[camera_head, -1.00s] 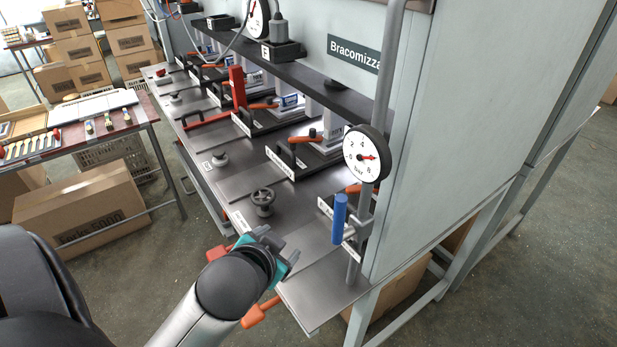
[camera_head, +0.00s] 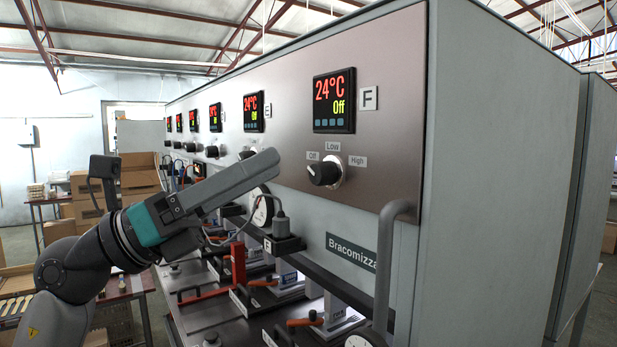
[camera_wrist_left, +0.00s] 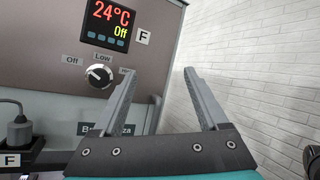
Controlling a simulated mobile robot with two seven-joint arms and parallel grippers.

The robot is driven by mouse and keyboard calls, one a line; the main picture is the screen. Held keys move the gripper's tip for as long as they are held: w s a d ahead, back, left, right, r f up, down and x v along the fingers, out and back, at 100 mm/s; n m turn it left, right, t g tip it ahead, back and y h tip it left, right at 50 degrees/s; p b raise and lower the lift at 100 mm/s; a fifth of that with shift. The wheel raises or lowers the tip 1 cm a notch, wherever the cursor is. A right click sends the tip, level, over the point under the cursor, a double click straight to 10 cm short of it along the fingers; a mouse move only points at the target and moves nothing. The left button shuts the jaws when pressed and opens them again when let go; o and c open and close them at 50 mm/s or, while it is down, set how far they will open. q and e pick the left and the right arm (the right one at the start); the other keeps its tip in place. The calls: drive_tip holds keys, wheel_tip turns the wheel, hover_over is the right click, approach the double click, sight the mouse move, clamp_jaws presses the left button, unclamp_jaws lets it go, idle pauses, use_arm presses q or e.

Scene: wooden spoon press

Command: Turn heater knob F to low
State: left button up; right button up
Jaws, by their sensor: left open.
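Heater knob F (camera_head: 325,173) is a black knob on a silver base on the brown panel, with labels Off, Low and High around it. Its white mark points up-left, towards Off. The display F (camera_head: 334,101) above it reads 24°C and Off. My left gripper (camera_head: 275,160) is raised in front of the panel, left of knob F and not touching it. In the left wrist view my left gripper (camera_wrist_left: 160,85) is open and empty, and knob F (camera_wrist_left: 99,75) shows left of its fingers. My right gripper is not in view.
Knob E (camera_head: 247,152) and more knobs run along the panel to the left. A grey handle pipe (camera_head: 385,270) stands below right of knob F. A black socket box (camera_head: 285,244) and the press bench lie below. The space before knob F is clear.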

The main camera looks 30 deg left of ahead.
use_arm(q)
drive_tip(key=s+a+f+m+y, duration=0.1)
drive_tip(key=a+f+y, duration=0.1)
drive_tip(key=a+y, duration=0.5)
drive_tip(key=y+p, duration=0.2)
drive_tip(key=p, duration=0.3)
approach(314, 175)
drive_tip(key=shift+g, duration=0.3)
drive_tip(key=x, duration=0.7)
drive_tip(key=shift+w+d+r, duration=0.1)
drive_tip(key=shift+w+r, duration=0.1)
drive_tip(key=shift+r, duration=0.15)
drive_tip(key=shift+w+d+f, duration=0.1)
drive_tip(key=shift+w+d, duration=0.2)
drive_tip(key=shift+w, duration=0.35)
clamp_jaws()
